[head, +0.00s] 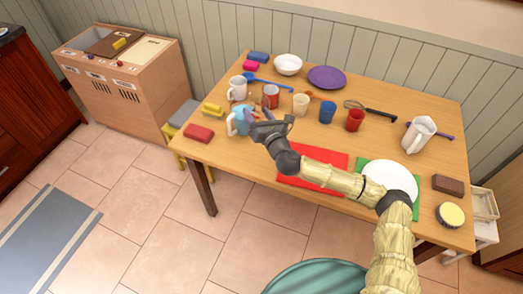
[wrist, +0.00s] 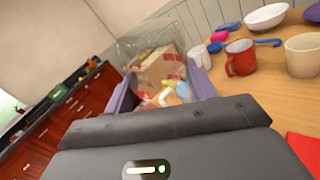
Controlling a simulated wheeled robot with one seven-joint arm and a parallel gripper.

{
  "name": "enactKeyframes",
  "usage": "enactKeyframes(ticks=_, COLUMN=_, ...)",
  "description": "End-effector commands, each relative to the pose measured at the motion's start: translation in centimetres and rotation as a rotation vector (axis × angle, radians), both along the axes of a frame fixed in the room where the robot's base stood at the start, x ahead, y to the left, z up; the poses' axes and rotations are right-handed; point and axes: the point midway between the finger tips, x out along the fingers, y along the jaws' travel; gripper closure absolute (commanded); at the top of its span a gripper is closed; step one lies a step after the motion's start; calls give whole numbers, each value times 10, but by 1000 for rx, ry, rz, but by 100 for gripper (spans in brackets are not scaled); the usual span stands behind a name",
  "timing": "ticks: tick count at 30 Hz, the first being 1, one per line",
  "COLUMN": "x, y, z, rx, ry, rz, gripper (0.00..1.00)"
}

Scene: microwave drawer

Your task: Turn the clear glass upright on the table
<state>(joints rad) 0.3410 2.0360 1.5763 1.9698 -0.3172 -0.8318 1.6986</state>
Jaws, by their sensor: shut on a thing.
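My gripper (wrist: 163,88) is shut on the clear glass (wrist: 150,42), which shows in the wrist view as a see-through shape between and beyond the two purple fingers. Its lower part is hidden behind the gripper body. In the head view my gripper (head: 258,110) is over the left part of the wooden table (head: 225,150), near the light blue mug (head: 238,122). The glass is too faint there to make out, so I cannot tell its tilt or whether it touches the table.
A red mug (head: 271,96), white mug (head: 237,88) and cream cup (head: 301,104) stand close behind my gripper. A red block (head: 199,133) and yellow block (head: 213,110) lie to its left. A red mat (head: 312,165) is to its right.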

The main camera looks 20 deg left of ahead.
Motion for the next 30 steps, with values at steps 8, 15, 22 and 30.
enactKeyframes(ticks=8, x=-11, y=-23, z=-82, rx=-18, ry=139, rz=-71, gripper=64)
enactKeyframes(ticks=15, x=-11, y=-23, z=-82, rx=-313, ry=-109, rz=-91, gripper=64)
enactKeyframes(ticks=22, x=-11, y=-24, z=-84, rx=-336, ry=-129, rz=-95, gripper=64)
enactKeyframes(ticks=30, x=-11, y=-23, z=-82, rx=-519, ry=-294, rz=-105, gripper=64)
